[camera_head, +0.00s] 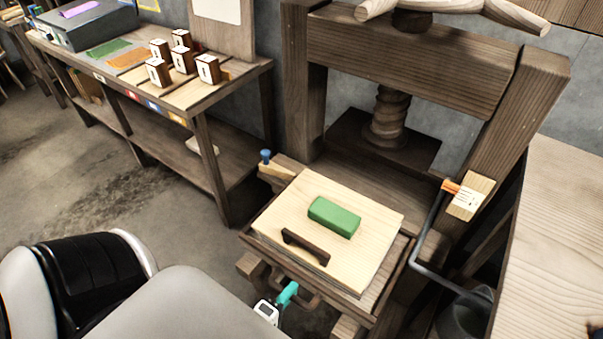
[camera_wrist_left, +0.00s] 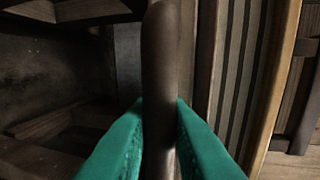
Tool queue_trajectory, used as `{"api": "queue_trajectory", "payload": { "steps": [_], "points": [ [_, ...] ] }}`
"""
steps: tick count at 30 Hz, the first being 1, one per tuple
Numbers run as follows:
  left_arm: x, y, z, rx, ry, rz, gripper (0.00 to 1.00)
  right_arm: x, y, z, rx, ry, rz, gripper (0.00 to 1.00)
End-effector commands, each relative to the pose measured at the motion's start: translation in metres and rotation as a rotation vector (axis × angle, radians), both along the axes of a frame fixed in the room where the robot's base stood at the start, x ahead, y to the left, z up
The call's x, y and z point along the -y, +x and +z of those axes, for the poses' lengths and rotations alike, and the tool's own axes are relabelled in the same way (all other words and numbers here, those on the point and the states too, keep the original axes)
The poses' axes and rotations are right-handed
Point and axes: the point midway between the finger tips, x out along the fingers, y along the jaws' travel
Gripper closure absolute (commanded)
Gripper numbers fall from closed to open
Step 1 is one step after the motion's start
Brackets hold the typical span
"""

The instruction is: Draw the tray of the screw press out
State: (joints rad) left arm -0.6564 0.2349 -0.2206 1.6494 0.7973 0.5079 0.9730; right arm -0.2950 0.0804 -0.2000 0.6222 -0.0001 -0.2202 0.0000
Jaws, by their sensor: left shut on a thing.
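The wooden screw press (camera_head: 425,60) stands at the right of the head view, with its screw and platen raised in the frame. Its tray (camera_head: 397,277) sits in front of the uprights, drawn forward from under the platen. A pale board (camera_head: 370,203) lies on the tray, with a green block (camera_head: 334,217) and a dark handle (camera_head: 305,248) on top. My left gripper (camera_head: 289,293), with teal fingertips, is at the tray's front pull handle (camera_head: 313,301). In the left wrist view the fingers are shut around the dark bar of that handle (camera_wrist_left: 160,90). My right gripper is not seen.
A bench (camera_head: 235,80) with several small wooden blocks (camera_head: 182,58) stands at the left. A pale table (camera_head: 555,230) is close on the right. A grey bent rod (camera_head: 432,232) and a bucket (camera_head: 463,318) are beside the press. The floor (camera_head: 120,200) at left is open.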

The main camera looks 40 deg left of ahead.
Motion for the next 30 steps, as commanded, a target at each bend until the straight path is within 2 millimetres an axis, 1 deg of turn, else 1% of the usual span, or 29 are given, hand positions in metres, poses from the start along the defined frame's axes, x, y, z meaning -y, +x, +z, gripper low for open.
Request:
{"api": "queue_trajectory", "payload": {
  "steps": [1,3,7,12,21,22,25,26,30],
  "points": [
    [0.0,-0.008,-0.001,-0.004,0.002,0.0,1.0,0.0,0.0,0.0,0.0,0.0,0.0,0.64],
    [0.001,-0.016,-0.001,-0.003,0.001,-0.001,1.0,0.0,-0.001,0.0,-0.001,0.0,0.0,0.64],
    [0.001,-0.025,-0.001,-0.002,0.001,-0.001,1.0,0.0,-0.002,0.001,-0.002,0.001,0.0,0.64],
    [0.001,-0.029,0.0,0.0,0.001,0.0,1.0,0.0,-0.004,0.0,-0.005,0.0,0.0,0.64],
    [0.001,-0.029,0.0,0.0,0.001,0.001,1.0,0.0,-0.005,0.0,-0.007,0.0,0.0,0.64],
    [0.001,-0.029,0.0,0.0,0.001,0.001,0.82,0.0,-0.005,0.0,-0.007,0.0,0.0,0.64],
    [0.001,-0.029,0.0,0.0,0.001,0.001,0.66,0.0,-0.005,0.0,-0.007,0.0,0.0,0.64],
    [0.001,-0.029,0.0,0.0,0.001,0.001,0.64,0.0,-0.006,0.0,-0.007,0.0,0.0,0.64],
    [0.001,-0.029,0.0,0.0,0.001,0.0,0.64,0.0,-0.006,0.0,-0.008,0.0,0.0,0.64]
  ]
}}
